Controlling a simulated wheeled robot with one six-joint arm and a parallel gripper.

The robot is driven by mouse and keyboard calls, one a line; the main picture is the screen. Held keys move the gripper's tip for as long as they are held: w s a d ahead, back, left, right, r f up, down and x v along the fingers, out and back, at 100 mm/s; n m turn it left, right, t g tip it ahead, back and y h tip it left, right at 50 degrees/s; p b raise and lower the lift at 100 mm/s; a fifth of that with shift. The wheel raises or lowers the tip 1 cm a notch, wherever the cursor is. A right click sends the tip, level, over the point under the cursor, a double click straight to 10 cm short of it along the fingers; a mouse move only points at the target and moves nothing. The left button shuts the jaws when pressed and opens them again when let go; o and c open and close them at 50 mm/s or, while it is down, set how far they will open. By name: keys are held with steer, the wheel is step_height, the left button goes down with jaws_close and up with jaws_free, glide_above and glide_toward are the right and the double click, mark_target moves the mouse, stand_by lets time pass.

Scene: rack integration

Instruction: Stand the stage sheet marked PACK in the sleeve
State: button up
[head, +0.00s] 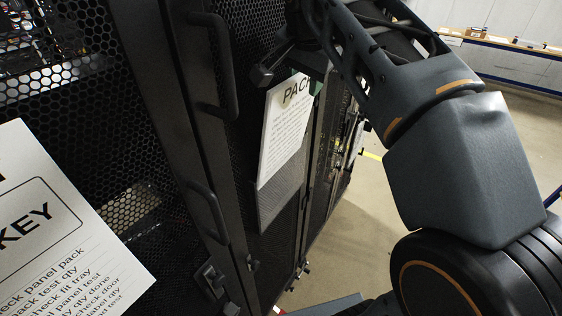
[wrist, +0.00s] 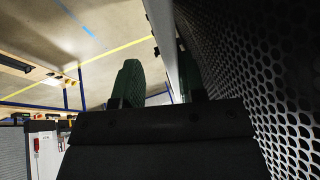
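The white stage sheet marked PACK (head: 281,135) stands nearly upright against the black mesh rack door in the head view. Its lower edge meets the top of the dark grey sleeve (head: 280,203), and its bottom appears to be inside. My gripper (head: 290,82) is at the sheet's top edge, with its fingers spread. In the wrist view, the green-padded fingers (wrist: 158,82) stand apart on either side of the sheet's thin pale edge (wrist: 163,35). A gap shows between the left finger and the sheet. My gripper hides part of the sheet's top.
A white KEY sheet (head: 62,235) is close at the left. Black door handles (head: 213,65) stick out from the rack left of the sleeve. The perforated door (wrist: 275,80) runs close along the gripper's right in the wrist view. Open floor (head: 358,235) lies right of the rack.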

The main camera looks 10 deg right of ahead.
steer(key=p+v, duration=0.2)
steer(key=v, duration=1.1)
steer(key=shift+s+r, duration=0.15)
steer(key=shift+r, duration=0.2)
stand_by(0.4)
steer(key=s+f+n, duration=0.2)
steer(key=f+n, duration=0.1)
steer(key=f, duration=0.8)
steer(key=s+d+f+n+y, duration=0.1)
steer(key=f+n, duration=0.2)
steer(key=f, duration=0.9)
steer(key=s+d+f+n, duration=0.1)
steer(key=s+f+n, duration=0.1)
steer(key=f, duration=1)
steer(key=shift+s+n+y, duration=0.3)
steer(key=shift+s+n, duration=0.05)
steer(key=shift+n, duration=0.55)
steer(key=shift+d+f, duration=0.1)
steer(key=shift+c, duration=0.4)
